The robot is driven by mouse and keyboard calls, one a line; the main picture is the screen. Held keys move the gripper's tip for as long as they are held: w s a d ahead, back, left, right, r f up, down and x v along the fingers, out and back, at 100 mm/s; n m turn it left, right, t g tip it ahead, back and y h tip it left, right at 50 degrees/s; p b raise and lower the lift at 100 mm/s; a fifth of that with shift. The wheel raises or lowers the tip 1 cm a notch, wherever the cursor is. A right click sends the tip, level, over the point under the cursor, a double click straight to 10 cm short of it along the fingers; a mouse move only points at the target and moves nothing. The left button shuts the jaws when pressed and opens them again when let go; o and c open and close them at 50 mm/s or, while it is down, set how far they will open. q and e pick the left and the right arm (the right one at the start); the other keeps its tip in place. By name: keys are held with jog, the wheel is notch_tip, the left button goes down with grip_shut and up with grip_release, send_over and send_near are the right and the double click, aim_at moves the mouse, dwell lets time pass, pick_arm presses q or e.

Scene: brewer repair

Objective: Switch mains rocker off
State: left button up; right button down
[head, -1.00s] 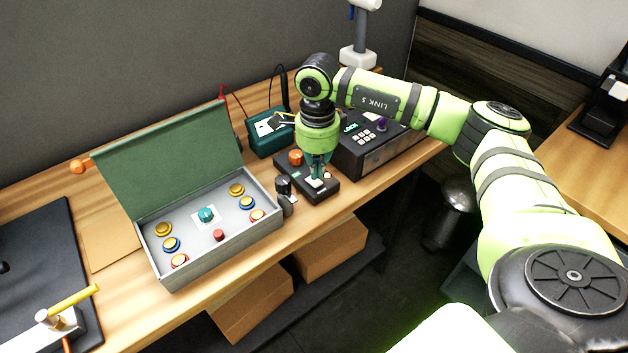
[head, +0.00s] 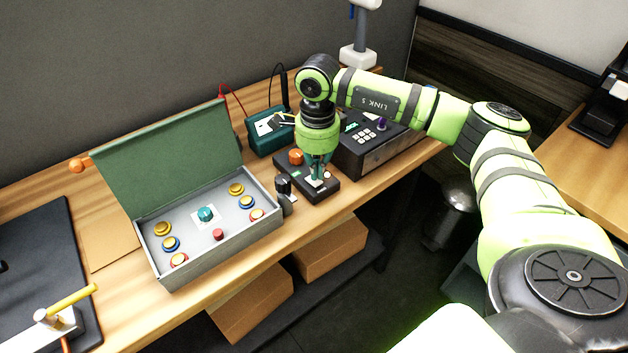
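A small black control box (head: 322,193) lies on the wooden bench, with an orange knob (head: 296,157) at its back left and a pale rocker switch (head: 313,183) on its top. I take this pale switch to be the mains rocker; its position is too small to tell. My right gripper (head: 317,177) points straight down at the rocker, its fingertips at or just above it. The fingers look close together, but they partly hide the rocker, and I cannot tell whether they touch it. My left gripper is not in view.
An open grey case (head: 213,240) with a green lid and several coloured buttons stands left of the control box. A teal meter (head: 268,142) and a dark keypad unit (head: 372,150) stand behind. A small black cylindrical item (head: 284,188) sits close beside the control box.

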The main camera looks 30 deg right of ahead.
aim_at(317, 183)
jog(key=shift+s+f+b, duration=0.1)
jog(key=shift+f+b, duration=0.75)
jog(key=shift+f, duration=0.25)
dwell(0.3)
jog(key=shift+r, duration=0.15)
jog(key=shift+r+p, duration=0.8)
jog(key=shift+r, duration=0.1)
jog(key=shift+r+p, duration=1.5)
jog(key=shift+r, duration=1.05)
jog(key=shift+f, duration=0.1)
